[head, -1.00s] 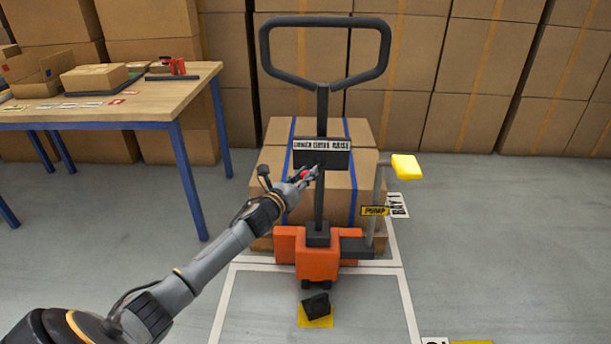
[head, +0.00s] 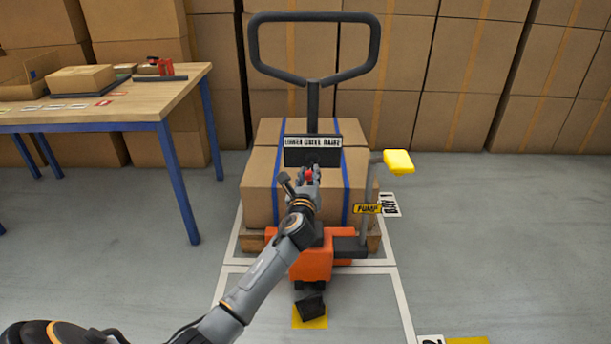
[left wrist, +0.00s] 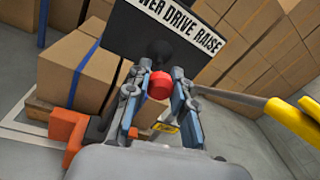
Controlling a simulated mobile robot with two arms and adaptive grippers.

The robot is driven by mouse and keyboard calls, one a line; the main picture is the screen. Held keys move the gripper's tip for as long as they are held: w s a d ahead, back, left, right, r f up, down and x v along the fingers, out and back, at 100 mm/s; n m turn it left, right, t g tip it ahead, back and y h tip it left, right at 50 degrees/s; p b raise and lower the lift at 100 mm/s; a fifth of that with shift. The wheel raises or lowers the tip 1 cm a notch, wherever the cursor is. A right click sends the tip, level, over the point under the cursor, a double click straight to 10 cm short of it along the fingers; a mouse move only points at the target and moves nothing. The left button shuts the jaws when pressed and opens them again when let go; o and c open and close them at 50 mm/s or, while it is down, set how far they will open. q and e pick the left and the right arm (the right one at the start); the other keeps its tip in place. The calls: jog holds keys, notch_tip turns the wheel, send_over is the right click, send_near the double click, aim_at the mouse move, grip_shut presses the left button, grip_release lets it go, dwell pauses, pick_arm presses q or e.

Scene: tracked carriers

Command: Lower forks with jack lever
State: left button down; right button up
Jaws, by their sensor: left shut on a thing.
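The orange pallet jack (head: 312,264) stands in front of a pallet loaded with strapped cartons (head: 262,187). Its black loop handle (head: 313,84) rises upright above. A black plate labelled LOWER DRIVE RAISE (head: 313,157) sits on the handle shaft. The jack lever has a red knob (left wrist: 159,86), seen just below the plate in the left wrist view. My left gripper (left wrist: 160,92) is shut on the red knob, with one finger on each side. In the head view my left gripper (head: 308,178) partly hides the knob and shaft. My right gripper is not in view.
A yellow pump pedal (head: 398,162) on a grey arm stands right of the jack. A black chock (head: 311,306) lies on a yellow floor patch in front. A wooden table (head: 150,100) stands left. Stacked cartons (head: 480,75) fill the back; the floor at right is clear.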

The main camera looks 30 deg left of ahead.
pick_arm(q)
jog(key=shift+w+d, duration=0.2)
jog(key=shift+d, duration=0.35)
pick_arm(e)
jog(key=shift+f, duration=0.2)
pick_arm(q)
jog(key=c, duration=1.5)
grip_release()
jog(key=o, duration=0.4)
jog(key=shift+w+d, duration=0.2)
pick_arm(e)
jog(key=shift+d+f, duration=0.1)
pick_arm(q)
jog(key=shift+s+a, duration=0.2)
jog(key=shift+s, duration=0.2)
jog(key=v, duration=1.1)
jog(key=shift+s+d, duration=0.2)
jog(key=shift+d, duration=0.05)
